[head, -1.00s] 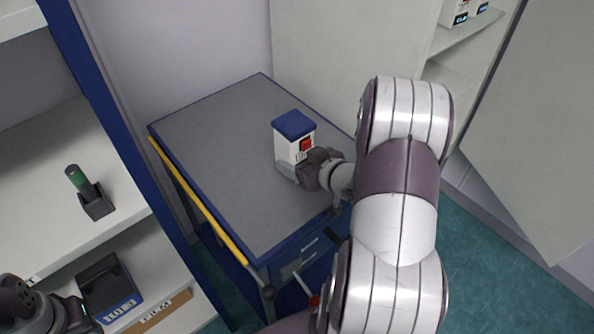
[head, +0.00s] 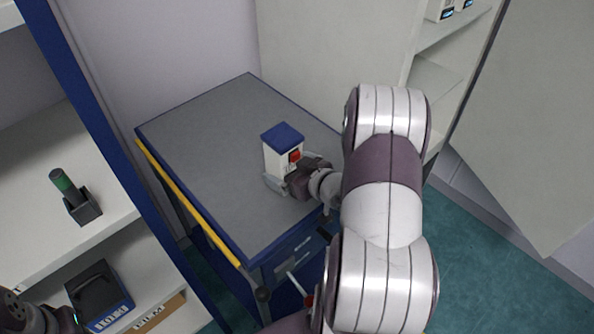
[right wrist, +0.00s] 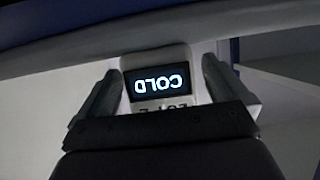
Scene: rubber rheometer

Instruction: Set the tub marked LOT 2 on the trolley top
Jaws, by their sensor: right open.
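A white tub (head: 278,158) with a blue lid and a red mark appears to stand upright on the grey trolley top (head: 200,140), towards its right side. My right gripper (head: 285,180) is open at the tub's near side, low down, with one finger on each side of it. In the right wrist view the tub (right wrist: 160,62) shows between the spread fingers (right wrist: 158,95). A dark display there reads COLD, turned in the picture; lettering below it is partly hidden. Part of my left arm's end (head: 40,318) shows at the lower left; its fingertips are not clear.
A shelf unit at the left holds a green-topped cylinder in a dark holder (head: 82,208) and a black and blue box (head: 100,295). More white tubs (head: 447,10) stand on a shelf at the upper right. A yellow rail (head: 185,200) edges the trolley. Its top left is clear.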

